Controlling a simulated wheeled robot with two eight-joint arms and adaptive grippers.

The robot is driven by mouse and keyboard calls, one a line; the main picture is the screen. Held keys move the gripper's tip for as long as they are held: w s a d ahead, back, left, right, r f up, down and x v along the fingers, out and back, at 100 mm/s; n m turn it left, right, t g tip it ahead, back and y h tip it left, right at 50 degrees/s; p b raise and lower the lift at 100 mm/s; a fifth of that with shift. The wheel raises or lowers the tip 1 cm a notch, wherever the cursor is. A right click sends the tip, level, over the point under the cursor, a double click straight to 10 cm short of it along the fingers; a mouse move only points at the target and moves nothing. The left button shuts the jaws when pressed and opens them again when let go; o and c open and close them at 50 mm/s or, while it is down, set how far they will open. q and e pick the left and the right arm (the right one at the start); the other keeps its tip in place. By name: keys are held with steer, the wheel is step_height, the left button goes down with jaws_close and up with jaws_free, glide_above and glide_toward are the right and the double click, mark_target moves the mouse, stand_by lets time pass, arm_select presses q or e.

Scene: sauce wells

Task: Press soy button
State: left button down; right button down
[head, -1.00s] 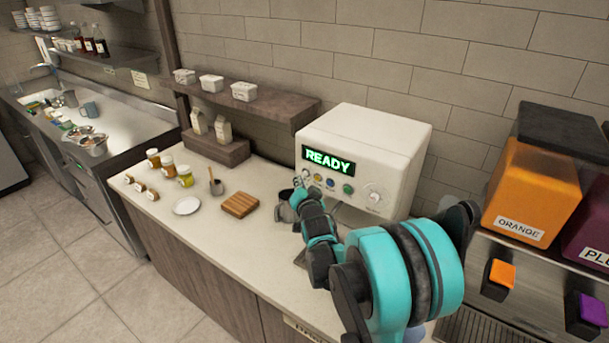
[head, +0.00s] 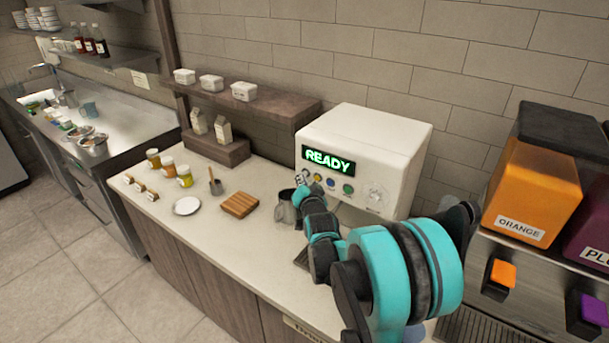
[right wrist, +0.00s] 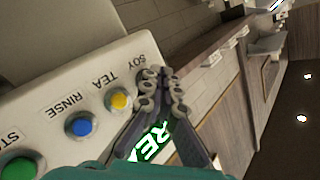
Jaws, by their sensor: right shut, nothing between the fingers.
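The white dispenser (head: 380,140) has a green READY display (head: 328,161) above a row of buttons. In the right wrist view a SOY label (right wrist: 147,60) shows at the panel's end, beside TEA, RINSE and a partly cut-off label. The soy button itself is hidden by my fingers. The yellow button (right wrist: 119,100) is under TEA, and the blue button (right wrist: 79,125) is under RINSE. My right gripper (right wrist: 163,73) is shut and empty, with its tips by the SOY label. In the head view the right gripper (head: 301,177) is at the panel's left end; contact cannot be told.
A green button (right wrist: 20,166) and a dial (head: 375,197) are further along the panel. A metal pitcher (head: 284,209) stands below, near my right forearm. A wooden board (head: 239,205) and a white plate (head: 187,206) lie left. An orange juice dispenser (head: 530,195) stands right.

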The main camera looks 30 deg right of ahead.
steer(key=shift+w+d, duration=0.1)
steer(key=shift+d, duration=0.2)
stand_by(0.5)
steer(key=shift+s+a, duration=0.35)
steer(key=shift+a, duration=0.45)
steer(key=shift+a, duration=0.1)
steer(key=a, duration=0.1)
steer(key=s+a, duration=0.1)
steer(key=a, duration=0.1)
steer(key=s+a, duration=0.1)
steer(key=shift+a, duration=0.25)
stand_by(0.6)
